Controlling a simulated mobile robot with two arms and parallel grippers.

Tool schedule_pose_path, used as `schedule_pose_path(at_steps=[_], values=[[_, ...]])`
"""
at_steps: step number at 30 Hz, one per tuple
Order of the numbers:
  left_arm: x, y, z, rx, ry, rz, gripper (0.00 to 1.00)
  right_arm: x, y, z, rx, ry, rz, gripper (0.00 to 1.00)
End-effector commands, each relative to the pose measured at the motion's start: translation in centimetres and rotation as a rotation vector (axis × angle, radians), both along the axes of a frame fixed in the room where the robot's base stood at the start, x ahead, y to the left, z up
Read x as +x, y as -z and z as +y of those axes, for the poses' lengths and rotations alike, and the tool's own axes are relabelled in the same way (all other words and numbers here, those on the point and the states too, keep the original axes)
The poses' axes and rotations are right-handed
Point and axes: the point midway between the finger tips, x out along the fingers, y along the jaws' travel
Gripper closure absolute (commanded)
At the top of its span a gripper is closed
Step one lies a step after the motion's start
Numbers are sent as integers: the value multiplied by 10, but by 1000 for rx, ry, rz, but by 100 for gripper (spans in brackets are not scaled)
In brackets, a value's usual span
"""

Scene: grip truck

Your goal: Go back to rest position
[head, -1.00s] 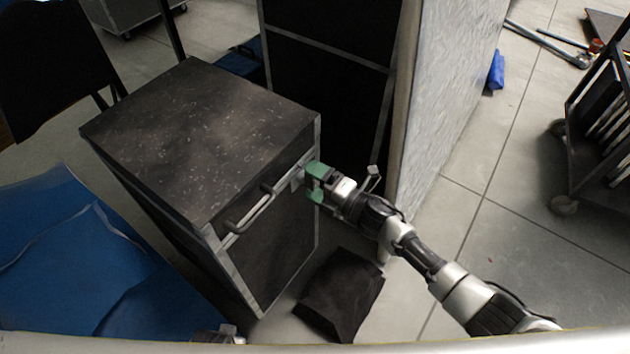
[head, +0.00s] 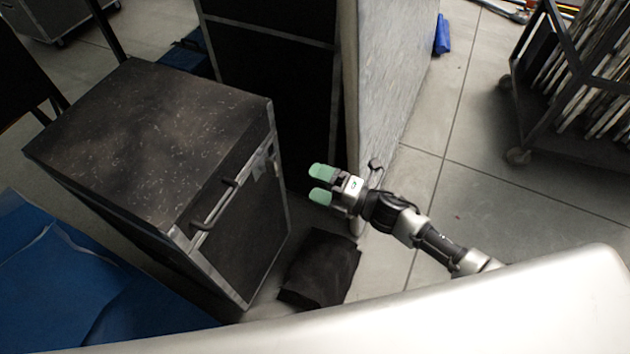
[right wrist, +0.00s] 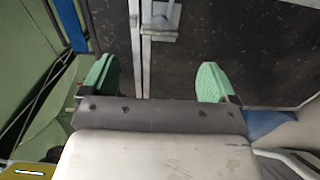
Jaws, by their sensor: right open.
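My right gripper (head: 320,184) is in the middle of the head view, with green fingertips. It is open and empty, in the air to the right of a black road case (head: 150,140) and apart from it. In the right wrist view the two green fingers (right wrist: 158,82) are spread wide, with the case's dark panel and metal edge strip (right wrist: 146,50) beyond them. The case has handles (head: 213,205) and a metal latch along its front edge. It is shut as far as I see. My left gripper is not in view.
A black cloth bundle (head: 320,268) lies on the floor below my right gripper. A tall pale panel (head: 385,90) stands behind it. A wheeled rack (head: 560,90) is at the upper right. Blue sheets (head: 70,285) cover the lower left. Grey floor at right is clear.

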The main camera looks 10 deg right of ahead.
Motion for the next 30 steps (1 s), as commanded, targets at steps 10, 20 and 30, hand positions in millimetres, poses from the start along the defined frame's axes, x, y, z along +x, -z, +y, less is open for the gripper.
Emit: schedule_pose_path(at_steps=[10,20,30], values=[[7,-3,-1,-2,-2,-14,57,0,1,0,2,4,5,11],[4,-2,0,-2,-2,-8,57,-14,106,-58,239,593,614,11],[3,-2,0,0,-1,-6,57,-169,250,-115,482,1333,1426,11]])
